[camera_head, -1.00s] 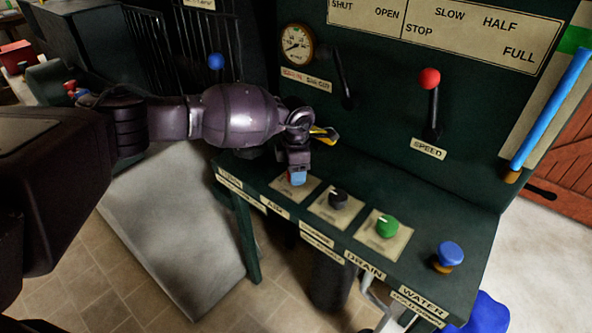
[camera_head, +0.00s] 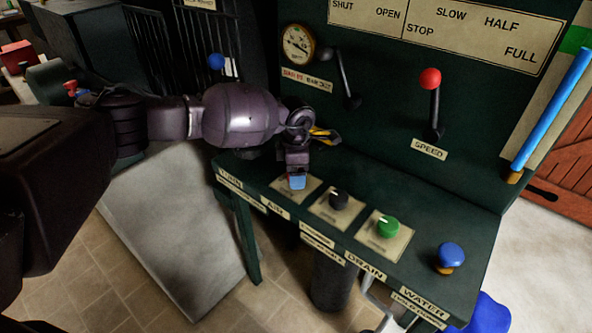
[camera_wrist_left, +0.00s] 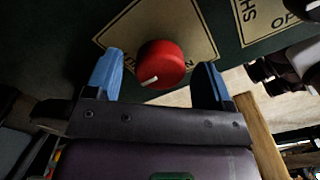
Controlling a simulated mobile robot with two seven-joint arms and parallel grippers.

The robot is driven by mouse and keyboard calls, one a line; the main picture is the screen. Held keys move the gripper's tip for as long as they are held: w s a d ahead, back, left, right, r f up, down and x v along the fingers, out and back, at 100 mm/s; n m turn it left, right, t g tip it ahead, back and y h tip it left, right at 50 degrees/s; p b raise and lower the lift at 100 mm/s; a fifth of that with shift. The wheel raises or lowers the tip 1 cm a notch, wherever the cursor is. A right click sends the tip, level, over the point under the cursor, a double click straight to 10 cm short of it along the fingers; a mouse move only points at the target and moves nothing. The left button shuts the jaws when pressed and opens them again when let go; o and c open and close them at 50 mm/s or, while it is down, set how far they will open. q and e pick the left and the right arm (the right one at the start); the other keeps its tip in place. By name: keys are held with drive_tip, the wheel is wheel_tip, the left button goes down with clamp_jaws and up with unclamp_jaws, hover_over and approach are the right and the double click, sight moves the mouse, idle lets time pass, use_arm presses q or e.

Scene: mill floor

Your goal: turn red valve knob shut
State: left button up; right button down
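The red valve knob (camera_wrist_left: 161,62) shows in the left wrist view on a cream plate, a white mark on its face pointing to the lower left. My left gripper (camera_wrist_left: 157,78) is open, its blue fingertips on either side of the knob with a small gap at each side. In the head view my left gripper (camera_head: 297,181) points down over a cream plate at the left part of the green console (camera_head: 440,200); there the red knob is hidden behind it. My right gripper is in neither view.
Along the console shelf stand a black knob (camera_head: 339,200), a green knob (camera_head: 387,227) and a blue knob (camera_head: 450,254). Behind rise a gauge (camera_head: 298,43), a dark lever (camera_head: 346,78) and a red-topped speed lever (camera_head: 431,100). A blue bar (camera_head: 550,110) stands at the right.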

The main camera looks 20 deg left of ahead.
use_arm(q)
drive_tip(key=shift+r, duration=0.3)
wheel_tip(320, 180, up, 10)
drive_tip(key=p, duration=0.1)
idle(0.4)
drive_tip(key=shift+r, duration=0.1)
